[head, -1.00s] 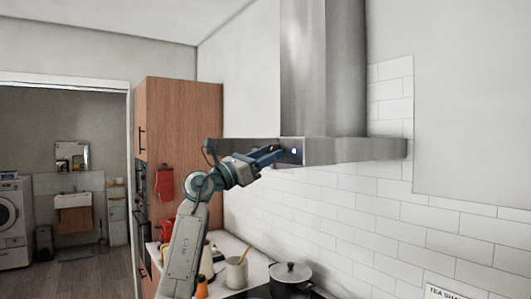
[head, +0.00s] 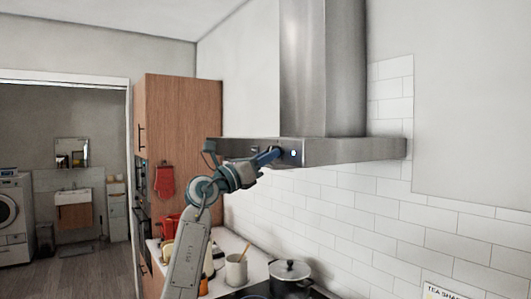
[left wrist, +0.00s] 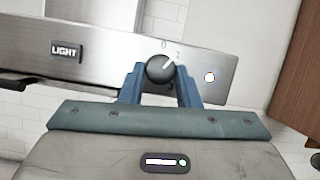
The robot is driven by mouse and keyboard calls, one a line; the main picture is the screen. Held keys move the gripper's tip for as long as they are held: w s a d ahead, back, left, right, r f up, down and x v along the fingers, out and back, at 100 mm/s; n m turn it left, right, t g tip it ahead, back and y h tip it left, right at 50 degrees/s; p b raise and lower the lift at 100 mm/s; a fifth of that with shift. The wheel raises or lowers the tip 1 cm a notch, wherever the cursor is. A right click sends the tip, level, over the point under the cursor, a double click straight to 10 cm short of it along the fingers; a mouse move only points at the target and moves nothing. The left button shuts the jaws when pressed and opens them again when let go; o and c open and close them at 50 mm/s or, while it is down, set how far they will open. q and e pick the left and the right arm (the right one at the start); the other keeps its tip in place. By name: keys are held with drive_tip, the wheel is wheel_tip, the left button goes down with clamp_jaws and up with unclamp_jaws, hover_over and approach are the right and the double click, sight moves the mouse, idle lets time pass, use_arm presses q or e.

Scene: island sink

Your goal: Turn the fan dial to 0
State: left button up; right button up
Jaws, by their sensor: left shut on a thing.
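The range hood's fan dial (left wrist: 160,69) is a round dark knob on the steel front panel in the left wrist view. A 0 and a 2 are printed around its upper edge. Its white mark points up and right, towards the 2 rather than the 0. My left gripper (left wrist: 160,88) has one blue finger on each side of the dial and is shut on it. In the head view my left gripper (head: 275,153) reaches the hood front, and its fingers hide the dial. My right gripper is in neither view.
The steel hood (head: 350,151) juts from the tiled wall. A lit button (left wrist: 209,77) and a LIGHT label (left wrist: 66,51) flank the dial. Below are a lidded pot (head: 290,276) and a utensil cup (head: 236,271). A tall wooden cabinet (head: 180,115) stands left.

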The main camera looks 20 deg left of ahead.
use_arm(q)
drive_tip(key=n+y+p, duration=0.1)
drive_tip(key=n, duration=0.2)
drive_tip(key=n+t+y+p, duration=0.1)
drive_tip(key=n+y+p, duration=0.1)
drive_tip(key=n, duration=0.1)
drive_tip(key=n+t+y+p, duration=0.1)
drive_tip(key=n+p, duration=0.1)
drive_tip(key=n, duration=0.1)
drive_tip(key=shift+s+d+r+y, duration=0.1)
drive_tip(key=shift+s+d+y, duration=0.15)
drive_tip(key=shift+y, duration=0.15)
drive_tip(key=shift+n, duration=0.3)
drive_tip(key=o, duration=1)
drive_tip(key=shift+c, duration=0.2)
